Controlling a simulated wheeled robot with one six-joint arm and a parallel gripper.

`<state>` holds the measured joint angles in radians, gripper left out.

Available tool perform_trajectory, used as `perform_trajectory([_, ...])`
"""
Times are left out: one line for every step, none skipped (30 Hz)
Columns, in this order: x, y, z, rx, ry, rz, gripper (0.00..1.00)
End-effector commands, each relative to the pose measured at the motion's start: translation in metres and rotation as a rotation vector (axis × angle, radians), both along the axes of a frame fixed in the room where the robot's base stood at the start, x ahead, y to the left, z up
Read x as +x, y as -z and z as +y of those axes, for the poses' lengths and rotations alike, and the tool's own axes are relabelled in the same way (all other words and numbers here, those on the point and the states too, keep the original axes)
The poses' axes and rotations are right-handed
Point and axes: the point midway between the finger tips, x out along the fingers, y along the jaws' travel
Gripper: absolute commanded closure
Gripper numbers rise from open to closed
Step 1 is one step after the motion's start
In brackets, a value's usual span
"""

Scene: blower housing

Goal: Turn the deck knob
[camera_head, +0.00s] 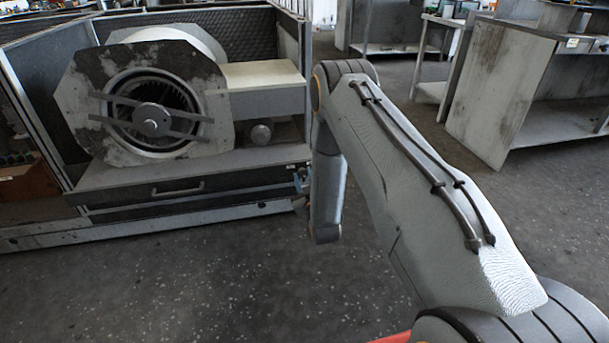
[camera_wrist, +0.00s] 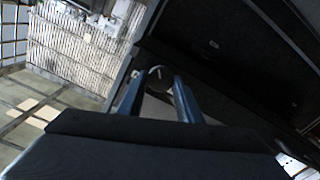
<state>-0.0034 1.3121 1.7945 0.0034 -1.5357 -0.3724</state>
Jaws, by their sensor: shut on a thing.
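The deck knob (camera_wrist: 160,72), a small dark round knob with a light mark on its face, shows in the wrist view between the tips of my two blue fingers. My gripper (camera_wrist: 155,84) is shut on it, with one finger on each side. In the head view my gripper (camera_head: 301,184) is small and partly hidden by my arm, at the right end of the deck front under the blower. The knob itself is too small and covered to make out there.
The blower housing (camera_head: 215,108) with its round inlet stands on the grey deck (camera_head: 110,176). A drawer with a handle (camera_head: 178,188) is in the deck front. A workbench (camera_head: 500,90) stands at the right. The speckled floor (camera_head: 215,275) in front is clear.

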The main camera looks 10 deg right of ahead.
Motion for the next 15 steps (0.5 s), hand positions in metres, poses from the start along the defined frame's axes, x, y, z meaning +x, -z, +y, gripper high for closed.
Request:
perform_trajectory([-0.0009,-0.0005,0.0003,-0.042,-0.001,0.001,0.91])
perform_trajectory([-0.0010,-0.0003,0.0003,-0.070,0.000,0.002,0.91])
perform_trajectory([-0.0011,-0.0002,0.0005,-0.108,0.000,0.002,0.91])
perform_trajectory([-0.0011,-0.0003,0.0006,-0.137,0.000,0.002,0.91])
perform_trajectory([-0.0010,-0.0003,0.0006,-0.165,0.000,0.002,0.91])
perform_trajectory([-0.0008,-0.0004,0.0007,-0.203,-0.001,0.001,0.91])
perform_trajectory([-0.0007,-0.0004,0.0008,-0.231,-0.001,0.001,0.91])
perform_trajectory([-0.0007,-0.0003,0.0009,-0.260,-0.001,0.001,0.91])
perform_trajectory([-0.0008,0.0000,0.0010,-0.298,-0.001,0.001,0.91])
perform_trajectory([-0.0009,0.0002,0.0010,-0.326,-0.001,0.001,0.91])
perform_trajectory([-0.0011,0.0004,0.0011,-0.355,0.000,0.002,0.91])
perform_trajectory([-0.0012,0.0006,0.0012,-0.393,0.000,0.002,0.91])
perform_trajectory([-0.0011,0.0006,0.0013,-0.421,0.000,0.002,0.91])
perform_trajectory([-0.0011,0.0006,0.0014,-0.450,0.000,0.002,0.91])
perform_trajectory([-0.0009,0.0005,0.0014,-0.487,-0.001,0.001,0.91])
